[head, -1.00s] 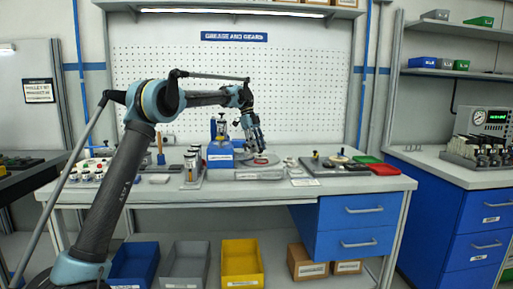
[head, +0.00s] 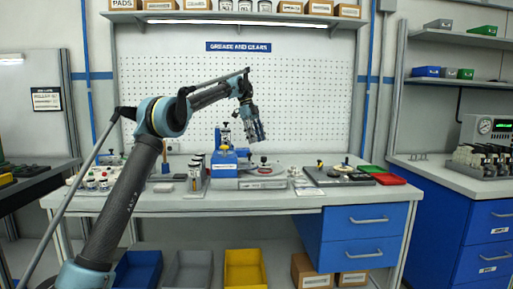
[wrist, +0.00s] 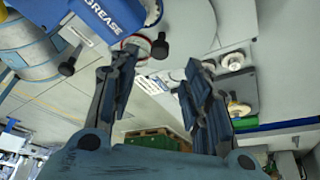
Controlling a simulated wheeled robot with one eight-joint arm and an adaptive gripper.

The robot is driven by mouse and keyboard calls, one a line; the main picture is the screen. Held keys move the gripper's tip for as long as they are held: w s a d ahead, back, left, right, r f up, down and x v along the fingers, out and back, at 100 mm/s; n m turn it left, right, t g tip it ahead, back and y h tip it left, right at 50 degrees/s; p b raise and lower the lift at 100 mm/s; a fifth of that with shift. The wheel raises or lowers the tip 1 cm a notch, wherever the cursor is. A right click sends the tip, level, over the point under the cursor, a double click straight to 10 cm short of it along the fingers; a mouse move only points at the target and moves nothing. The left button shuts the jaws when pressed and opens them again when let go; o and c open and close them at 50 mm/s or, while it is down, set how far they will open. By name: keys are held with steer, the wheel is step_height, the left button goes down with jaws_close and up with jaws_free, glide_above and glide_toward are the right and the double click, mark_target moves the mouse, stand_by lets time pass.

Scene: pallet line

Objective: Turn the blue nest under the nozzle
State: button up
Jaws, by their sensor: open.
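My gripper (head: 257,140) is open and empty, pointing down above the grease station on the bench. In the wrist view its two fingers (wrist: 162,65) are spread apart. The blue dispenser (head: 222,165) stands to the lower left of the gripper; its "GREASE" body (wrist: 98,18) fills the wrist view's upper left. The round grey turntable (wrist: 190,22) lies beside it. A red-ringed round piece with a black knob (wrist: 160,47) shows near the left fingertip. I cannot make out the blue nest or which nest is under the nozzle.
A dark tray with small parts (head: 335,177) lies right of the station, with green and red trays (head: 390,179) beyond. Jars (head: 195,172) stand close on the left. Bins (head: 245,268) sit below the bench. The air above the bench is free.

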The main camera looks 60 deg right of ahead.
steer(key=shift+v, duration=1.4)
